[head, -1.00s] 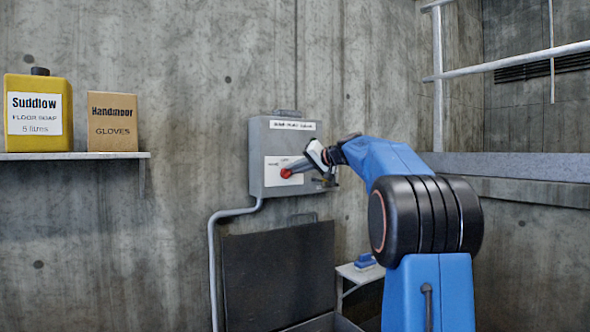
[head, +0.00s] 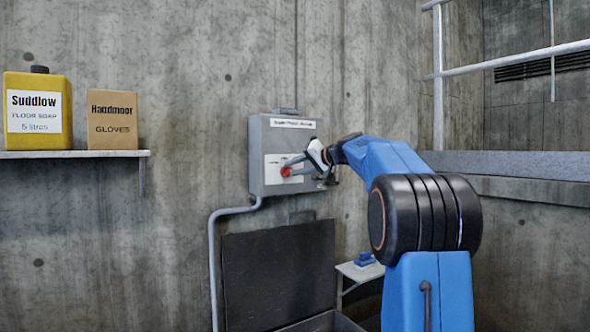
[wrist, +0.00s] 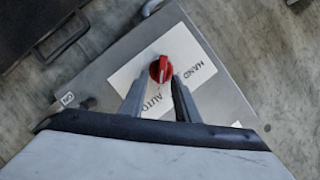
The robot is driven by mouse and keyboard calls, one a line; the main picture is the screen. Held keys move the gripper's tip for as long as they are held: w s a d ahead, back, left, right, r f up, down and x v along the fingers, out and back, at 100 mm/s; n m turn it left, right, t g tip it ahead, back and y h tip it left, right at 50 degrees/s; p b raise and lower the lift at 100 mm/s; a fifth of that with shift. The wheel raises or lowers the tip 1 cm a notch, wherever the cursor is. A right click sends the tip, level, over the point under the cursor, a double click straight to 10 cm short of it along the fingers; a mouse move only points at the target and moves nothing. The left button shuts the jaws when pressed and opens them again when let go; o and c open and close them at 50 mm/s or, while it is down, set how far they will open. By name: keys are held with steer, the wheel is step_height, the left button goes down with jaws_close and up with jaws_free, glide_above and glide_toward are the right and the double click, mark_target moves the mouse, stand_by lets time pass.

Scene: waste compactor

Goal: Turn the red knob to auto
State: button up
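The red knob (head: 286,171) sits on a white label plate on the front of a grey control box (head: 257,160). In the wrist view the knob (wrist: 160,69) shows a pale line running roughly up and down the picture. The word AUTO (wrist: 152,104) is printed below it and HAND (wrist: 197,71) to its right. My gripper (wrist: 160,84) is open, one finger on each side just below the knob, with visible gaps. I cannot tell whether the fingertips reach past the knob's face. In the head view my gripper (head: 292,166) is at the knob from the right.
A shelf (head: 75,154) at left holds a yellow soap jug (head: 38,110) and a gloves box (head: 112,119). A dark panel (head: 278,272) stands below the control box. A small side table (head: 358,273) holds a blue item. A railing (head: 438,80) is at right.

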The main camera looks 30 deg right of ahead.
steer(key=v, duration=1.7)
steer(key=shift+s, duration=0.15)
